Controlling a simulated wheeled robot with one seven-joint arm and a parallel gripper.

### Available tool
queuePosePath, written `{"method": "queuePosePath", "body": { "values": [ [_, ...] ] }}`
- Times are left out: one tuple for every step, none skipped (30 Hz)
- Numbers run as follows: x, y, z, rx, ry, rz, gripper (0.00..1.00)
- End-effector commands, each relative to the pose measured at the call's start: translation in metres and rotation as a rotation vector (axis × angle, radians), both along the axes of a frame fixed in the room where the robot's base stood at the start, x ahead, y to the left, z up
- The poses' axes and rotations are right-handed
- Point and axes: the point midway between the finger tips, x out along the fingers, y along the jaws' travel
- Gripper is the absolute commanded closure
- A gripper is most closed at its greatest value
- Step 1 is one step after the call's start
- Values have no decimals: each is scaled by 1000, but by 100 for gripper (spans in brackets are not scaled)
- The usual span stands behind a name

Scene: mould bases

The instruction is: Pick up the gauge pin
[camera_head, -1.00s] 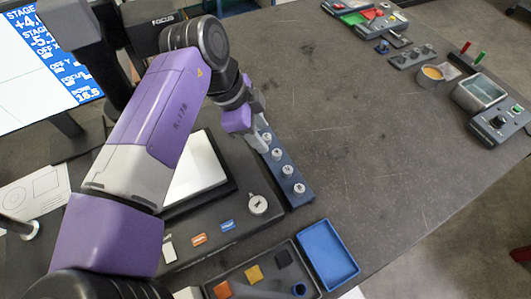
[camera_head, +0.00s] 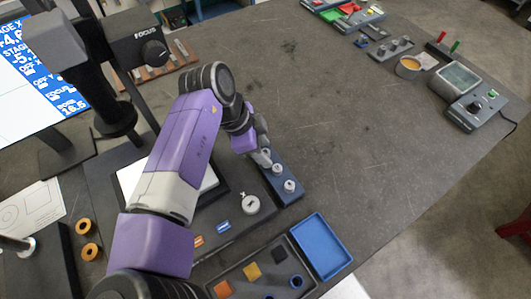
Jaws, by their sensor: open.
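A narrow blue-grey rack (camera_head: 294,197) stands on the dark bench right of my arm. Several silver pins with round heads stand upright in a row in it; the nearest pin (camera_head: 290,186) and the one behind it (camera_head: 278,169) show clearly. I cannot tell which is the gauge pin. My gripper (camera_head: 262,157) is open, pointing down at the rack's far end. It partly hides the far end and the pins there. I cannot tell whether a pin stands between its fingers.
An empty blue tray (camera_head: 323,271) and a dark tray with coloured squares (camera_head: 237,293) lie in front. A round dial (camera_head: 251,204) sits left of the rack. A black focus unit (camera_head: 140,40) stands at the back left. The bench right of the rack is clear.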

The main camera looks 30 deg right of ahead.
Motion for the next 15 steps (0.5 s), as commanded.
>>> {"method": "queuePosePath", "body": {
  "values": [
    [0,0,0,0,0,0,53],
    [0,0,0,0,0,0,55],
    [0,0,0,0,0,0,63],
    [0,0,0,0,0,0,69],
    [0,0,0,0,0,0,75],
    [0,0,0,0,0,-1,83],
    [0,0,0,0,0,-1,89],
    [0,0,0,0,0,-1,94],
    [0,0,0,0,0,-1,100],
    [0,0,0,0,0,-1,100],
    [0,0,0,0,0,-1,100],
    [0,0,0,0,0,-1,100],
    [0,0,0,0,0,-1,100],
    [0,0,0,0,0,-1,100],
    [0,0,0,0,0,-1,100]
  ]
}}
